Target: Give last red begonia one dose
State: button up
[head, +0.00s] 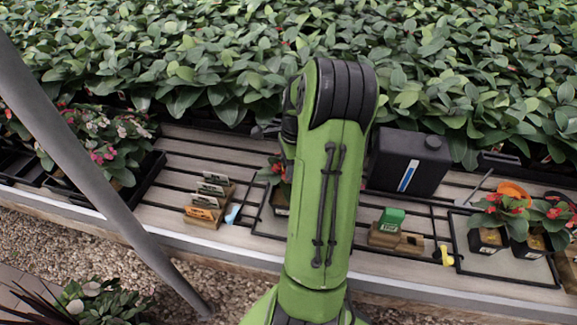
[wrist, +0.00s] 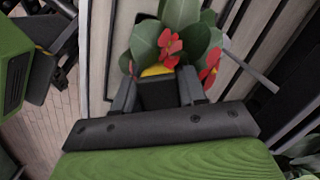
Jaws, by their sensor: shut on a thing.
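In the head view, red begonias in dark pots stand at the right: one pot (head: 487,240) and another (head: 530,245), with red flowers above. Another red-flowered plant (head: 278,175) is partly hidden behind my arm. My gripper is hidden by my arm in the head view. In the wrist view my gripper (wrist: 157,92) is shut on a dark, block-like thing (wrist: 158,95); I cannot tell surely what it is. A yellow piece (wrist: 157,70) shows just beyond it. A red begonia (wrist: 180,45) with green leaves is right behind the fingers; contact cannot be told.
A black canister (head: 408,165) with a blue stripe stands right of my arm. A green item (head: 391,218) sits in a wooden holder (head: 383,238).

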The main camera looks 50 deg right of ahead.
jog(key=shift+a+f, duration=0.1)
jog(key=shift+f, duration=0.45)
dwell(1.2)
jog(key=shift+r, duration=0.1)
notch_tip(320, 180, up, 7)
jog(key=p, duration=0.6)
jog(key=shift+r, duration=0.1)
